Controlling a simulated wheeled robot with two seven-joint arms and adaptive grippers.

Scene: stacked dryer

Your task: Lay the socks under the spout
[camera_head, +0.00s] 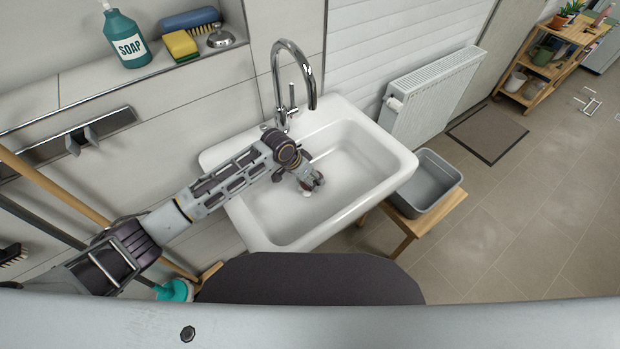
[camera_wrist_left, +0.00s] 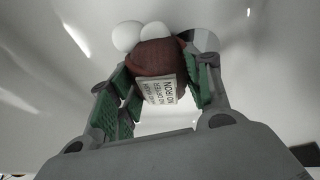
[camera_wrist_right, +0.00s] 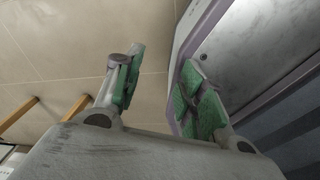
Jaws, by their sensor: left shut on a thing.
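The socks (camera_wrist_left: 158,58) are a dark red-brown bundle with white rounded parts and a white printed label, seen in the left wrist view. My left gripper (camera_head: 308,184) is shut on them, low inside the white sink (camera_head: 365,150); in the head view only a small pale bit of them shows below the fingers. I cannot tell whether they touch the basin floor. The chrome spout (camera_head: 312,98) curves over the back of the sink, behind my left gripper. My right gripper (camera_wrist_right: 160,88) is open and empty in the right wrist view; the head view does not show it.
A grey tub (camera_head: 430,182) sits on a wooden stool (camera_head: 452,205) right of the sink. A radiator (camera_head: 432,95) is on the wall behind. A soap bottle (camera_head: 126,38) and sponge (camera_head: 181,46) stand on the ledge. Wooden handles (camera_head: 55,190) lean at the left. The right floor is mostly clear.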

